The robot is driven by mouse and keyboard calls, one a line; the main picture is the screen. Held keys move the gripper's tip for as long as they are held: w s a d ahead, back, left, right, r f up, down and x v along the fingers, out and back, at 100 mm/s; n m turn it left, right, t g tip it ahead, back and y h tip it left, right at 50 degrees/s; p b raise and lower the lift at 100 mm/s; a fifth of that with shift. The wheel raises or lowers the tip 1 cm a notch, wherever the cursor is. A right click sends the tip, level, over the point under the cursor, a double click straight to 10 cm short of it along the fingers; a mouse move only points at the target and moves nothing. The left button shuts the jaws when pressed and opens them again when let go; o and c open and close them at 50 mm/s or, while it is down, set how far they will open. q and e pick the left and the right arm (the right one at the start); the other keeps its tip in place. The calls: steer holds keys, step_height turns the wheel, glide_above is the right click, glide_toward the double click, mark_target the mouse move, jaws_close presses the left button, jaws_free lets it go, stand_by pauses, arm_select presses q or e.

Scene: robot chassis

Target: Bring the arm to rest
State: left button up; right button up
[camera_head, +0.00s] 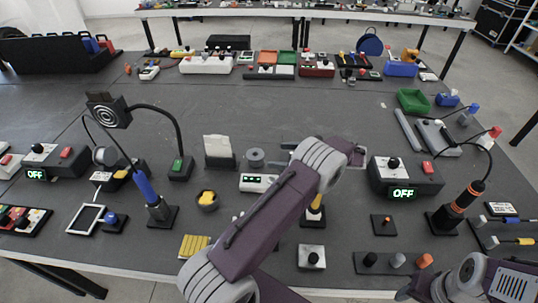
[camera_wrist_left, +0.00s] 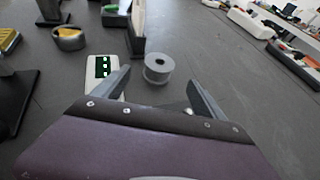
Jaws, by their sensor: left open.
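My left arm (camera_head: 270,220) reaches up from the bottom middle of the head view over the table. Its gripper (camera_wrist_left: 159,77) is open and empty in the left wrist view, its two grey fingers spread apart. In the head view it is partly hidden behind my arm's wrist. A grey spool (camera_head: 256,158) stands on the table beyond the fingers; it also shows in the wrist view (camera_wrist_left: 158,67), apart from them. My right arm (camera_head: 475,280) shows only at the bottom right corner; its gripper is out of view.
A white meter with a green display (camera_head: 258,183) lies close to the left finger. A black box reading OFF (camera_head: 404,178) stands right of my left arm. A soldering iron stand (camera_head: 160,212) is at left. The table's middle back (camera_head: 270,105) is clear.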

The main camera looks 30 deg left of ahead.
arm_select(q)
steer(key=shift+d+r, duration=0.15)
steer(key=shift+d, duration=0.2)
